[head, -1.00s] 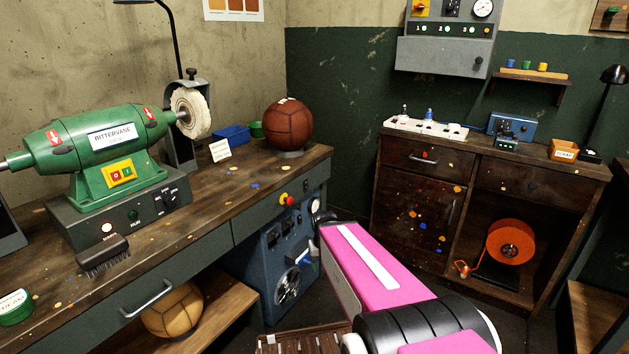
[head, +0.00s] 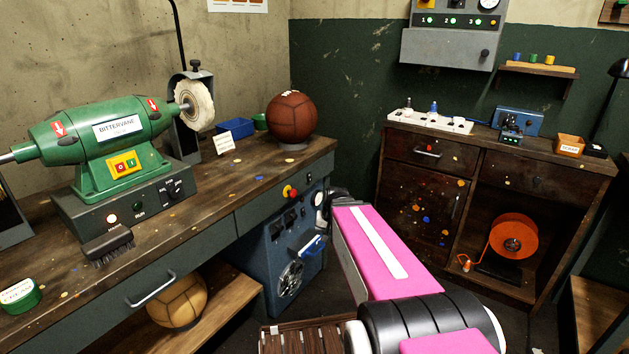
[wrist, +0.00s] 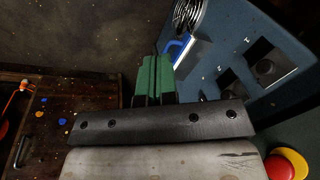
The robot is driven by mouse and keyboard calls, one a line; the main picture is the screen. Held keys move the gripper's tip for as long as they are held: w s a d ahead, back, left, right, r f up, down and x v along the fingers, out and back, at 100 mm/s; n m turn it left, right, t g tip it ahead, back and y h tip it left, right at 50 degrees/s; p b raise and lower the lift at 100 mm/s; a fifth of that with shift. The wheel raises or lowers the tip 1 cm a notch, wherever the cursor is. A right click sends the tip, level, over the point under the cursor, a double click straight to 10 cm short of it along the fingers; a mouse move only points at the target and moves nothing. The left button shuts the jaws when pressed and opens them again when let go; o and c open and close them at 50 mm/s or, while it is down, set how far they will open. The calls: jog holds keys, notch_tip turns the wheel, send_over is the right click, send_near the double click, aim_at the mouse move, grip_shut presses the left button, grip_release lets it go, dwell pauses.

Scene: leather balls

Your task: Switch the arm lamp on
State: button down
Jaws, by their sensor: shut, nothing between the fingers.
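Two lamp-like stands show in the head view, and I cannot tell which one is the arm lamp. A black lamp (head: 606,106) stands at the right end of the dark cabinet, its head cut by the frame edge. A thin black stand (head: 179,35) rises behind the green buffing machine, its top out of frame. My gripper (wrist: 153,78) shows green fingertips in the wrist view, shut and empty, with the blue unit behind them and to the right. In the head view my pink arm reaches toward the workbench; its fingers are hidden.
The blue unit (head: 283,262) with a blue handle stands under the workbench (head: 235,184). A red and yellow button (head: 289,191) sits on the bench front. A leather ball (head: 292,118) rests on the bench. The dark cabinet (head: 421,180) carries a power strip (head: 430,121).

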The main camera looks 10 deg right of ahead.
aim_at(310, 177)
jog(key=w+d+r+m+t+y, duration=0.2)
jog(key=w+d+r+m, duration=0.1)
jog(key=w+r, duration=0.5)
jog(key=w+d+r+m+t+y, duration=0.2)
jog(key=w+d+r, duration=0.3)
jog(key=w+r, duration=0.3)
jog(key=shift+w+d+r+m+t, duration=0.2)
jog(key=shift+w+r+m+t, duration=0.2)
jog(key=shift+r+m, duration=0.4)
jog(key=shift+w+a+r+x, duration=0.25)
jog(key=shift+r+x, duration=0.05)
jog(key=shift+x, duration=1.85)
jog(key=shift+w+a+r+x, duration=0.2)
jog(key=shift+a+r+x, duration=0.15)
jog(key=shift+x, duration=1.8)
jog(key=shift+w+a+r+x, duration=0.2)
jog(key=shift+w+r+x, duration=0.1)
jog(key=shift+x, duration=1.9)
